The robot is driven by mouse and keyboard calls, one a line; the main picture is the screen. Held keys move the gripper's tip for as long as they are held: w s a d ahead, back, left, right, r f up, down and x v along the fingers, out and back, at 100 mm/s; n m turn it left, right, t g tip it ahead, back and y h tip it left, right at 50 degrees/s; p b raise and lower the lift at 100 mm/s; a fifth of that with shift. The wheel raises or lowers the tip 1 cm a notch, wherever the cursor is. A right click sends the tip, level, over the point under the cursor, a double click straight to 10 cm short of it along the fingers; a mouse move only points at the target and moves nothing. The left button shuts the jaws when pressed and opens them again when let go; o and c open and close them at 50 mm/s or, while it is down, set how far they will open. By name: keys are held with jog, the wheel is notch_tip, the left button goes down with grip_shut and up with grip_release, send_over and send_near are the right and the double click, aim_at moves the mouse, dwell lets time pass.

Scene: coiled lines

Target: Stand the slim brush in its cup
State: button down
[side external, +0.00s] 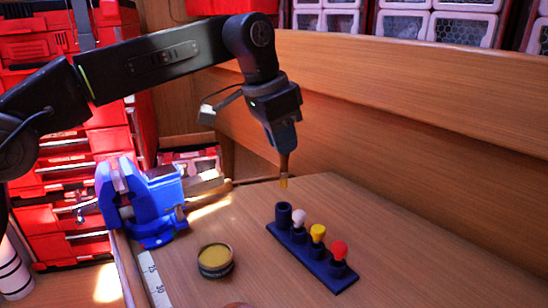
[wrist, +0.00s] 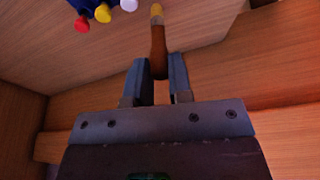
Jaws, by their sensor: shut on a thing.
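My gripper (side external: 286,149) is shut on the slim brush (side external: 284,170), which has a brown body and a yellow lower end. The brush hangs nearly upright below the fingers, clear of the table. In the wrist view, the brush (wrist: 158,42) sits between the two fingers (wrist: 158,68). The empty dark blue cup (side external: 283,217) stands at the far left end of a dark blue rack (side external: 318,267). The brush end is above the cup and apart from it. The empty cup does not show clearly in the wrist view.
The rack's other cups hold pieces with white (side external: 298,216), yellow (side external: 317,231) and red (side external: 339,249) tops. A round tin (side external: 215,260) stands left of the rack. A blue vise (side external: 145,200) is at the table's left edge. A wooden wall (side external: 400,130) runs behind.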

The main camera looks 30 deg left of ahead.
jog(key=shift+w+a, duration=0.15)
jog(key=shift+w, duration=0.1)
send_over(281, 186)
jog(key=shift+w+a+f, duration=0.15)
jog(key=shift+w+f, duration=0.05)
jog(key=shift+f, duration=0.9)
jog(key=shift+w+a+f, duration=0.1)
jog(key=shift+w+f, duration=0.1)
jog(key=shift+f, duration=0.9)
jog(key=shift+f, duration=0.25)
jog(key=shift+f, duration=0.35)
jog(key=shift+f, duration=0.6)
jog(key=shift+f, duration=0.85)
jog(key=shift+f, duration=0.65)
jog(key=c, duration=1)
grip_release()
jog(key=shift+o, duration=0.2)
